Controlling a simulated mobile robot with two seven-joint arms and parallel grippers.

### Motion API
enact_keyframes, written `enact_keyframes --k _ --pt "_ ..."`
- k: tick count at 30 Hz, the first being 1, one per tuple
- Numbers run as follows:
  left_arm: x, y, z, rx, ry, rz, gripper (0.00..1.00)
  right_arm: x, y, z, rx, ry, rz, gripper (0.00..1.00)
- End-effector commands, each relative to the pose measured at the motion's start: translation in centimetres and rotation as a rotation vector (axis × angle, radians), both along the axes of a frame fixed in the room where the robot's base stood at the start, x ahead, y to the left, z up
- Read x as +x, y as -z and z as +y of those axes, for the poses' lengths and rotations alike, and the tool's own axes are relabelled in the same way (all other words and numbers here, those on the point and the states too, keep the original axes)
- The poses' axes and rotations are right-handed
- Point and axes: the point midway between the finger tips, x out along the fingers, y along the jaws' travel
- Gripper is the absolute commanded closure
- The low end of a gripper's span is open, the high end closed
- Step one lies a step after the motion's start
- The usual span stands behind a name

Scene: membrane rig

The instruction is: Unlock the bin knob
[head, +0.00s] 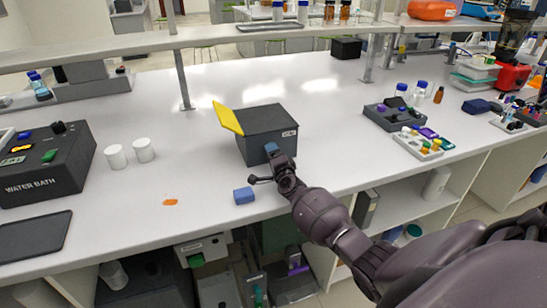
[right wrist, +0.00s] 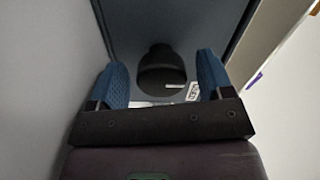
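The bin is a dark grey box (head: 268,122) with a raised yellow flap (head: 228,117) on its left, standing on the bench. My right gripper (head: 271,158) is at its near side and covers part of its front. In the right wrist view, the black knob (right wrist: 161,70) stands out from the grey face, with a white label (right wrist: 193,91) to its right. The open right gripper (right wrist: 163,75) has one blue finger on each side of the knob, with visible gaps. The knob is not discernible in the head view. My left gripper is not in view.
A small blue block (head: 243,195) is on the bench beside my right gripper. Two white jars (head: 130,152) and a black water bath (head: 45,165) stand to the left. A grey rack (head: 395,115) and a vial tray (head: 421,145) are to the right. A shelf (head: 210,38) runs behind.

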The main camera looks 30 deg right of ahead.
Motion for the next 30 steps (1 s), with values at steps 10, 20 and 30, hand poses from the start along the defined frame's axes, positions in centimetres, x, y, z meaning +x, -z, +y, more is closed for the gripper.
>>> enact_keyframes --k 10,20,30 --pt "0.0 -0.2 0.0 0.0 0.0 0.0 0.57 -0.3 -0.1 0.1 0.003 0.0 -0.002 0.26" --pt "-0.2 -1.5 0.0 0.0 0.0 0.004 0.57 -4.6 -0.1 1.2 0.005 0.0 0.0 0.26" --pt "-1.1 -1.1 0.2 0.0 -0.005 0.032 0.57 -9.4 0.0 2.3 0.002 0.001 -0.001 0.26"
